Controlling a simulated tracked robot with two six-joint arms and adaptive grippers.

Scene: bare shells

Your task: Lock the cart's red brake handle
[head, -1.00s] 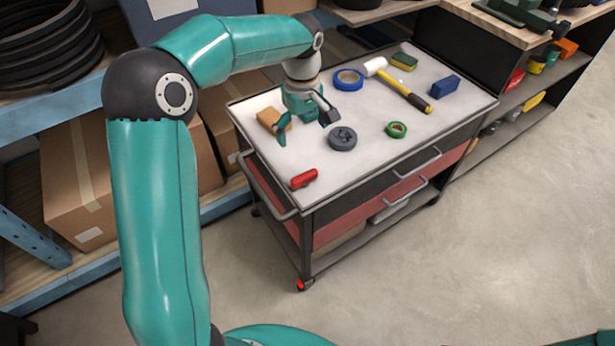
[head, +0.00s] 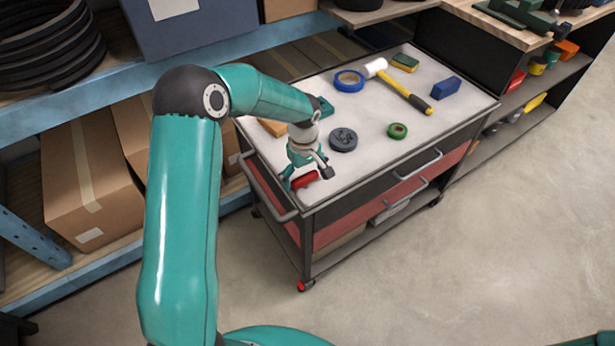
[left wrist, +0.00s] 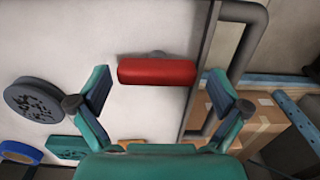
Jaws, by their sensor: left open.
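The red brake handle (head: 304,181) is a short red bar at the near left corner of the cart's pale top (head: 365,145). In the left wrist view the red handle (left wrist: 157,72) lies crosswise between my fingers, with a small grey mount at its far side. My left gripper (head: 308,179) is over the handle, fingers pointing down, one at each end. Whether the fingertips touch the cart top I cannot tell. My right gripper is out of view.
On the cart top are a grey disc (head: 343,139), green tape (head: 397,131), blue tape (head: 349,80), a hammer (head: 405,92), a sponge (head: 405,62) and a blue block (head: 445,87). A cart rail (left wrist: 245,45) runs beside the handle. Shelves with boxes (head: 90,180) stand left.

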